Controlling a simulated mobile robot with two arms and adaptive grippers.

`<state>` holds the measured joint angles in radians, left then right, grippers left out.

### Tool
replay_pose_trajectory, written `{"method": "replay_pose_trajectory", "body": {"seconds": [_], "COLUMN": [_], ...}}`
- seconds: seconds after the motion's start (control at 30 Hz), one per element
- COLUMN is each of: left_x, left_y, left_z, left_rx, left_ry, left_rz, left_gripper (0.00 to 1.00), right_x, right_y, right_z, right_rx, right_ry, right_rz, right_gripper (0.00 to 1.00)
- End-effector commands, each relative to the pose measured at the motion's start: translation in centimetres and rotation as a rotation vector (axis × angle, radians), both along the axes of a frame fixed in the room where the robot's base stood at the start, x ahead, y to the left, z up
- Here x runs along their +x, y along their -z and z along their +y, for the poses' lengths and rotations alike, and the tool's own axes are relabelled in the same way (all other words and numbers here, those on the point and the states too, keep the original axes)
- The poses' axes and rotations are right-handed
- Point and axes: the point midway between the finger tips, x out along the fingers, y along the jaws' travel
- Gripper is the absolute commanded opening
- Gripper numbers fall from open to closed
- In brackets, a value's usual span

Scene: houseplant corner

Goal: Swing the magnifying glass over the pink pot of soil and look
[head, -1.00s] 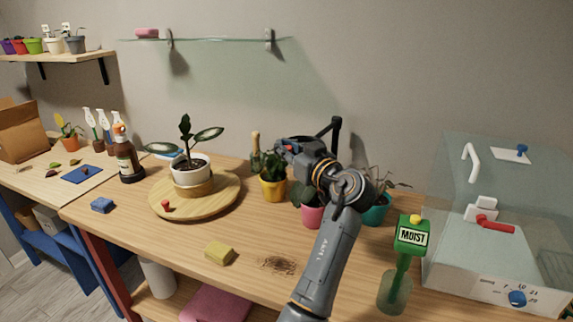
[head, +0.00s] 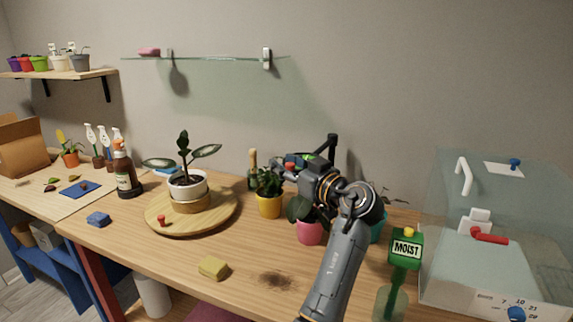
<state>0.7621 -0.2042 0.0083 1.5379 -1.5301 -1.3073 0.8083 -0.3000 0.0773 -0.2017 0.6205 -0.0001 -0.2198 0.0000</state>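The pink pot (head: 309,233) stands on the bench, partly behind my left arm, with a leafy plant in or just behind it. My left gripper (head: 291,167) is above and behind this pot, beside a black upright post (head: 333,147). The post may belong to the magnifying glass stand. I cannot make out the lens; the gripper and wrist block that area. The wrist hides the fingers, so I cannot tell whether they are open or shut. My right gripper is not in view.
A yellow sponge (head: 213,268) and spilled soil (head: 277,281) lie in front.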

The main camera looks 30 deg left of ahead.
Motion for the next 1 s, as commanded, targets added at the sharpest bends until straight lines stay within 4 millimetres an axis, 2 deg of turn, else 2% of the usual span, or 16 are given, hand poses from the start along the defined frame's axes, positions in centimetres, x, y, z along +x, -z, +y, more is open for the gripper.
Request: {"method": "replay_pose_trajectory", "body": {"seconds": [0.17,0.27,0.6,0.7,1.0], "left_x": [0.0,0.1,-0.1,-0.1,-0.1], "left_y": [-0.3,-1.3,-7.6,-9.0,-10.0], "left_z": [0.0,0.0,0.1,0.1,0.1], "left_rx": [0.001,0.0,0.0,0.0,0.0], "left_ry": [0.002,0.002,0.0,0.0,0.0], "left_rz": [-0.003,-0.005,-0.005,-0.004,0.0], "left_gripper": [0.43,0.43,0.43,0.43,0.43], "right_x": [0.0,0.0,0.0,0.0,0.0], "right_y": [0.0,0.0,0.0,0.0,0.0], "right_z": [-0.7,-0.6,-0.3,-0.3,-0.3], "right_rx": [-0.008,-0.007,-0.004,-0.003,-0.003], "right_ry": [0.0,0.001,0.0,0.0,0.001], "right_rz": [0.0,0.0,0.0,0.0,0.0], "right_gripper": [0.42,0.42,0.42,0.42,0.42]}}
